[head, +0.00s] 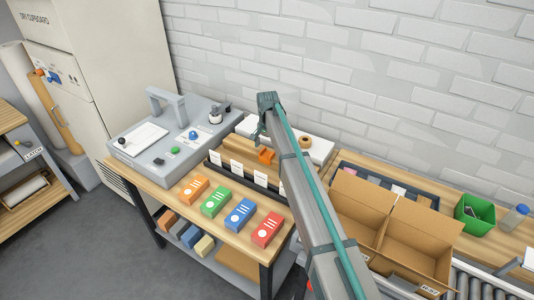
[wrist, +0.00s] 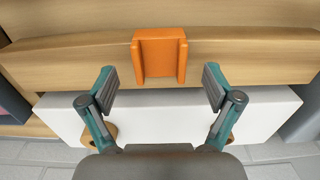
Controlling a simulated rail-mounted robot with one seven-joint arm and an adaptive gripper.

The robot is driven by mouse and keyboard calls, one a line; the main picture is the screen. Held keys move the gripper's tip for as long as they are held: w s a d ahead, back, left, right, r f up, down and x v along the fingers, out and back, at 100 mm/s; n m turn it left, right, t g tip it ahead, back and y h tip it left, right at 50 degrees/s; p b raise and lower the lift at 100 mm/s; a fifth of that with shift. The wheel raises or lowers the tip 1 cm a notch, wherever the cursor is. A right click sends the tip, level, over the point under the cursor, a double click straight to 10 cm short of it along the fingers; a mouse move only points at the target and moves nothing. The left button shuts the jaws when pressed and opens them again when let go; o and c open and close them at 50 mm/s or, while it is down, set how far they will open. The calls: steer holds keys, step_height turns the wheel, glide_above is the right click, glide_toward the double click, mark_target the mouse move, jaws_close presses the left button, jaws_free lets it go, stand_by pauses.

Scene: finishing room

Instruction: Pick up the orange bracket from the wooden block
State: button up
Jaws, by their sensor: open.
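The orange bracket (wrist: 160,55) sits on the wooden block (wrist: 70,62) in the wrist view, near the top centre, with its two side walls facing me. In the head view the bracket (head: 266,156) shows small on the block (head: 238,150), just left of my arm. My gripper (wrist: 160,88) is open and empty. Its fingers stand apart, one to each side of the bracket and a little short of it in the picture. In the head view my arm hides part of the area right of the bracket, and the fingertips are not clear there.
A white box (head: 318,148) lies behind the block. A dark rack with white cards (head: 244,174) stands in front. Several coloured boxes, among them a red box (head: 266,230), line the bench front. A grey machine (head: 165,140) is left; an open cardboard box (head: 400,235) is right.

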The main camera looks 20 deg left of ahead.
steer(key=shift+f, duration=0.8)
steer(key=c, duration=1.1)
steer(key=shift+r, duration=0.1)
